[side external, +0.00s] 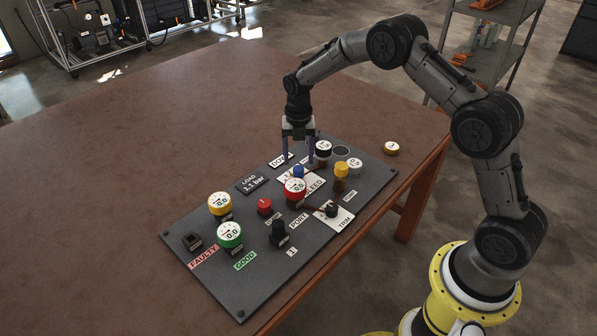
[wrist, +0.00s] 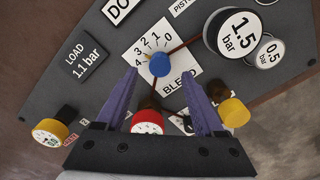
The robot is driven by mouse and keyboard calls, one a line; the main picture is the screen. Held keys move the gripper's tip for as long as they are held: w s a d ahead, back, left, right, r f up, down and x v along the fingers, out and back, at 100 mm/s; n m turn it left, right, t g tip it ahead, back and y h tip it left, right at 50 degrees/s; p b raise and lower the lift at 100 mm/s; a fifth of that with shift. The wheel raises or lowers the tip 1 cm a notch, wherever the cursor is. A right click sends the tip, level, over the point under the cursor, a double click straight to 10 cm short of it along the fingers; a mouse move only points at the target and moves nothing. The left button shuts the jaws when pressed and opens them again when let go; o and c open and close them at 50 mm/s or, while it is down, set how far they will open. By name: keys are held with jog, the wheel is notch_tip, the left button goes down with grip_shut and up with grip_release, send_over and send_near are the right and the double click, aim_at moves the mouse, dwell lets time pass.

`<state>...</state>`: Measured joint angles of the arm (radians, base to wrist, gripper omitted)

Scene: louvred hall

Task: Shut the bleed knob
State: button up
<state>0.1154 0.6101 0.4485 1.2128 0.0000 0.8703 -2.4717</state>
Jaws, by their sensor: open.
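The bleed knob (side external: 298,171) is small and blue, on a white plate marked BLEED with a number scale. It also shows in the wrist view (wrist: 160,64), ahead of and between my fingers, with the digits 0 to 4 around its upper left side. The white bleed plate (wrist: 178,83) is partly hidden by my fingers. My gripper (side external: 298,160) is open over the far side of the panel, close to the blue knob. In the wrist view its two purple fingers (wrist: 160,82) are spread, with nothing between the tips. I cannot tell the exact height gap.
The dark panel (side external: 190,268) lies on a brown table (side external: 110,160). A red-rimmed gauge (side external: 295,187), a black-rimmed gauge (side external: 323,147) and a yellow knob (side external: 341,169) stand near the blue knob. A loose yellow-rimmed disc (side external: 391,148) lies right of the panel. The table's left side is clear.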

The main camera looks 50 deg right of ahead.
aim_at(299, 168)
jog(key=shift+f, duration=2.35)
grip_shut()
